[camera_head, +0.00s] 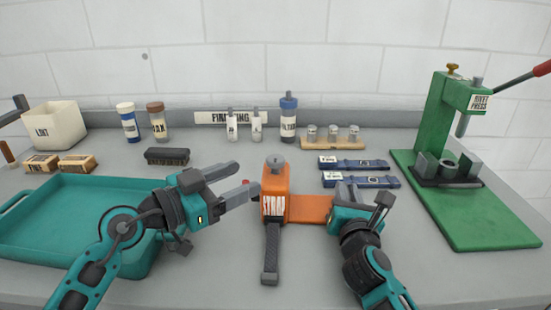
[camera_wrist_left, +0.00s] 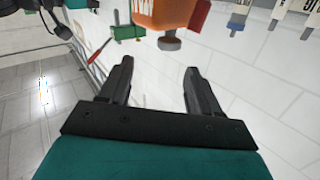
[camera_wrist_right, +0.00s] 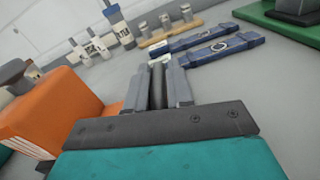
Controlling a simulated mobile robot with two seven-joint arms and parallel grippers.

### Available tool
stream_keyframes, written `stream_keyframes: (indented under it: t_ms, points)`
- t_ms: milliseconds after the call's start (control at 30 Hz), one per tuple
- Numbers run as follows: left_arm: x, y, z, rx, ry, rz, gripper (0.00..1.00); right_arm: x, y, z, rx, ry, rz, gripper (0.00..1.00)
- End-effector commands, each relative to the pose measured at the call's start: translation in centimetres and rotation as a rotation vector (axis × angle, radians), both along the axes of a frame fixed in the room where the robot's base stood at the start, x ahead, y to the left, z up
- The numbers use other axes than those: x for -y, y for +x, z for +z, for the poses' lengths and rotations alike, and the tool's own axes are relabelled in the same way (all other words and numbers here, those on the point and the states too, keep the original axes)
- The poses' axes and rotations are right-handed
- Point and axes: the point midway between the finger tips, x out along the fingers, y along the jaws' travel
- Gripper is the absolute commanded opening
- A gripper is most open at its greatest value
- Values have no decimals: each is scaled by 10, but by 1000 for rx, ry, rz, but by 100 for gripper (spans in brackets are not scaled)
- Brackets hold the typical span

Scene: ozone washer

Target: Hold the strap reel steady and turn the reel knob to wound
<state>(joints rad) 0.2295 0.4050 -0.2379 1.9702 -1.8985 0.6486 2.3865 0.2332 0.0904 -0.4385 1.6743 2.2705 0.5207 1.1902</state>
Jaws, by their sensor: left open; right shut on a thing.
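The orange strap reel (camera_head: 274,184), with a white label, stands mid-bench. Its grey reel knob (camera_head: 277,161) is on top, and a dark strap (camera_head: 271,250) hangs toward the front. An orange arm (camera_head: 310,208) runs right from the reel. My right gripper (camera_head: 347,193) is shut at that arm's end; its wrist view shows a dark upright bar (camera_wrist_right: 157,85) between the fingers. My left gripper (camera_head: 247,177) is open and empty, just left of the reel. The left wrist view shows the knob (camera_wrist_left: 169,43) beyond its fingers, apart from them.
A teal tray (camera_head: 30,250) lies left, with a brush (camera_head: 167,156) behind it. Bottles (camera_head: 288,118) and a wooden rack (camera_head: 333,144) stand at the back. A green rivet press (camera_head: 437,130) stands at right.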

Motion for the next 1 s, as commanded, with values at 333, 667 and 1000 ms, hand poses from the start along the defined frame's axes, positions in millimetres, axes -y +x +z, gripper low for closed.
stream_keyframes:
  t_ms: [333, 667, 1000]
  points:
    - [-7, 6, 0, -69, -103, 62, 63, 0, 0, 0, 1, 2, 1, 0]
    - [39, 53, 0, -69, -99, 59, 63, 0, 0, 1, 1, 2, 1, 0]
    - [65, 80, -1, -69, -97, 60, 63, 0, 0, 1, 1, 2, 1, 0]
